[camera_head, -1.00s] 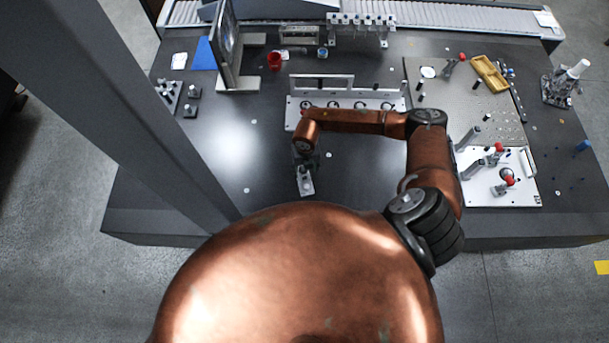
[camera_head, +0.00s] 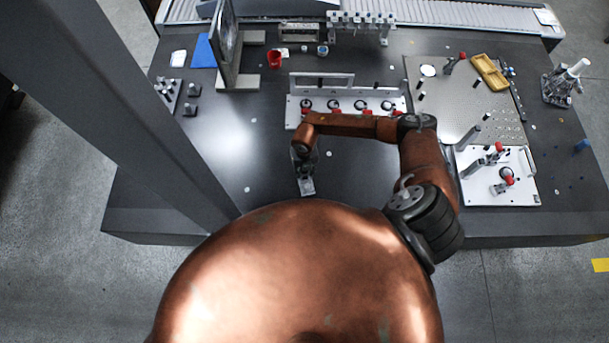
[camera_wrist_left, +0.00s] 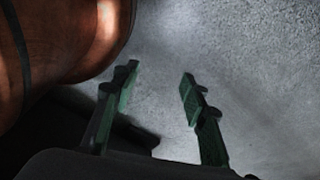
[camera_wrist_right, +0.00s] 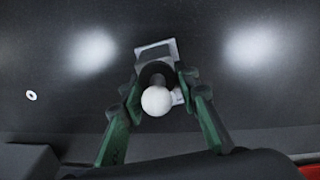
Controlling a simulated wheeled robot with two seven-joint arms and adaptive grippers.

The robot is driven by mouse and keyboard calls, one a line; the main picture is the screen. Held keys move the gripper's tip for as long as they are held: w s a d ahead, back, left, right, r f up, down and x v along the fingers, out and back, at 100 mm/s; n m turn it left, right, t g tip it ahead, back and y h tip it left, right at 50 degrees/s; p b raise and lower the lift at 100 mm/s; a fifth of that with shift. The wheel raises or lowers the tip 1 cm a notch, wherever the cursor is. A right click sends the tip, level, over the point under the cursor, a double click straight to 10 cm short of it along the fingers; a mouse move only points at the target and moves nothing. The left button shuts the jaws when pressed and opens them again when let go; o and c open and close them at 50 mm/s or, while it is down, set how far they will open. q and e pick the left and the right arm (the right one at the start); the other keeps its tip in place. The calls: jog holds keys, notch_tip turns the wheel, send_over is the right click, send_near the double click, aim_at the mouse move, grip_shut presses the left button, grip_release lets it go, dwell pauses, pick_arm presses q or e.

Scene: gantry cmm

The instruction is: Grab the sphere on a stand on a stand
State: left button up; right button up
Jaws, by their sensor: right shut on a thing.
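The sphere on a stand shows in the right wrist view as a white ball (camera_wrist_right: 156,101) on a black collar above a grey rectangular base (camera_wrist_right: 152,49). My left gripper (camera_wrist_left: 158,82) is open and empty above grey floor, and is outside the head view.
A white fixture plate (camera_head: 294,112) with several round sockets lies behind my right arm. A perforated plate (camera_head: 440,100) and a white clamp board (camera_head: 520,193) lie at the right. A monitor (camera_head: 228,45) stands at the back left. The table left of the stand is clear.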

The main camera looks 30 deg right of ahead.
jog(key=shift+w, duration=0.1)
grip_shut()
jog(key=shift+r, duration=0.1)
